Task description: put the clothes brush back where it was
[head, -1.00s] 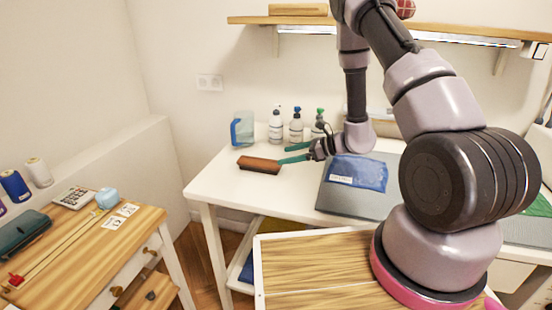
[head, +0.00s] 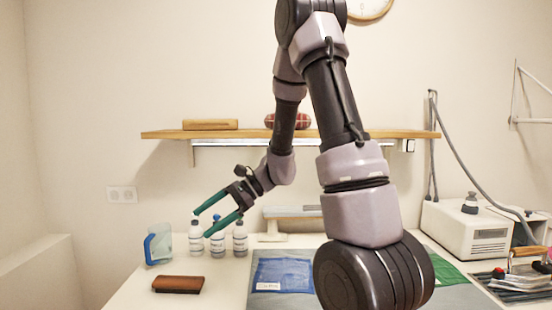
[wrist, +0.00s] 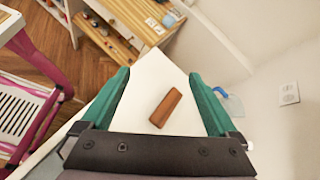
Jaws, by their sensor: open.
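The clothes brush (head: 178,284), a brown wooden block, lies on the white table at its left part in the head view. In the wrist view the brush (wrist: 165,108) lies on the white tabletop, seen between the two fingers and apart from them. My gripper (head: 217,221) has green fingers, is open and empty, and is raised above the table to the upper right of the brush. In the wrist view my gripper (wrist: 158,85) shows its fingers spread wide.
Several bottles (head: 196,237) stand behind the brush, beside a clear-and-blue container (head: 158,245). A wall shelf (head: 165,134) holds a wooden block (head: 210,124) and a red pincushion-like thing. A blue cloth (head: 284,274) lies on a grey mat right of the brush.

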